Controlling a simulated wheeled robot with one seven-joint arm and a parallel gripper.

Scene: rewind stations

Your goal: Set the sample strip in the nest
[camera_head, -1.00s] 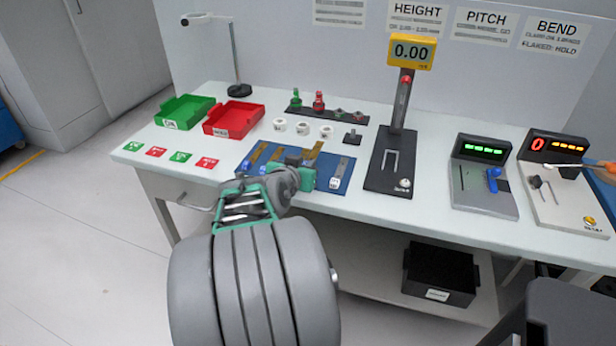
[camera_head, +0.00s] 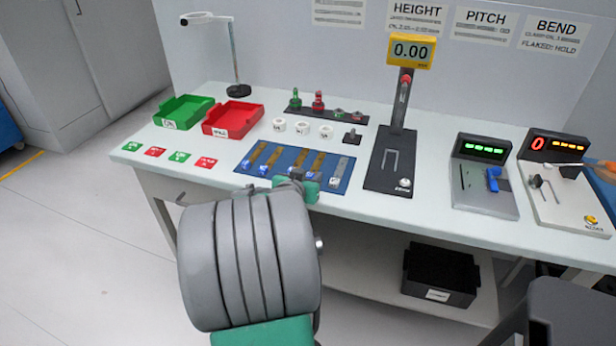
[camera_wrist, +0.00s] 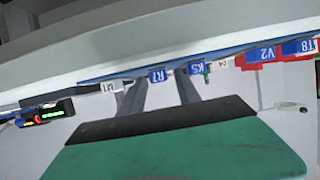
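Several strips lie side by side on a blue mat (camera_head: 243,168) near the bench's front edge. Most are brass-coloured, such as this strip (camera_head: 316,162); the rightmost strip (camera_head: 339,169) is grey. Blue or white end tags show upside down in the wrist view, including R7 (camera_wrist: 157,75) and K5 (camera_wrist: 197,68). My gripper (camera_head: 298,176) is at the mat's front edge. Which strip is the sample is not clear. The height gauge (camera_head: 377,178) has a U-shaped fixture on its base; which fixture is the nest is unclear.
A green tray (camera_head: 167,121) and red tray (camera_head: 207,131) stand back left. White round pieces (camera_head: 302,129) sit behind the mat. The pitch gauge (camera_head: 498,202) and bend gauge (camera_head: 585,215) stand right. A black bin (camera_head: 425,284) is below.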

